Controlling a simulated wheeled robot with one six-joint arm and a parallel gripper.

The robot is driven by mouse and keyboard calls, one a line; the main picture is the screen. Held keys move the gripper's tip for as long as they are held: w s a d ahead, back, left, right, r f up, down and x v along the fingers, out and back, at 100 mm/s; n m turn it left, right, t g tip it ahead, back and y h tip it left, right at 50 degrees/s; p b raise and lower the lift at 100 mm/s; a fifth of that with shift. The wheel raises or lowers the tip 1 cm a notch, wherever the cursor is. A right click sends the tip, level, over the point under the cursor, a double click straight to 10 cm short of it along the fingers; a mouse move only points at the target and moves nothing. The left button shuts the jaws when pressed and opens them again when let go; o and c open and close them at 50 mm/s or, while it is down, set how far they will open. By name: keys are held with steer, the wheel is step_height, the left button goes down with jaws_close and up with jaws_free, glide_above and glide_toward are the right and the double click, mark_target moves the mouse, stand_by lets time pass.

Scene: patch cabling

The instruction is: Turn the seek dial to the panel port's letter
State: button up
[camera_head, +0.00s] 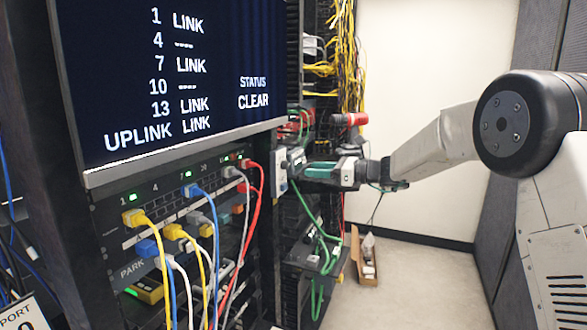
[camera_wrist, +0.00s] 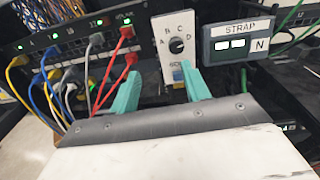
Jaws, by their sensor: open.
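The seek dial (camera_wrist: 177,46) is a round black knob on a white plate marked A, B, C and D, at top centre of the wrist view. Its pointer is too small to read for certain. In the head view the dial's plate (camera_head: 281,171) shows at the rack's right edge, partly beside my gripper. My gripper (camera_wrist: 161,70) has two teal fingers spread apart with nothing between them. The fingertips are below the knob, the right one close to the plate's lower part; contact cannot be told. The head view shows my gripper (camera_head: 303,172) at the rack.
A screen (camera_head: 175,70) reads LINK for 1, 7, 13 and UPLINK, dashes for 4 and 10, status CLEAR. A patch panel (camera_head: 110,215) with several coloured cables is left of the dial. A STRAP box (camera_wrist: 246,38) marked N stands right of it. Green cables hang below.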

mark_target(288, 166)
steer(key=shift+m+t+y, duration=0.3)
steer(key=shift+m+t, duration=0.1)
steer(key=shift+m, duration=0.4)
steer(key=w+a, duration=0.1)
steer(key=a, duration=0.1)
steer(key=w+a, duration=0.2)
steer(key=a, duration=0.1)
steer(key=w+a+f, duration=0.1)
steer(key=w+a, duration=0.1)
steer(key=shift+w+a, duration=0.2)
steer(key=shift+a, duration=0.05)
steer(key=c, duration=1)
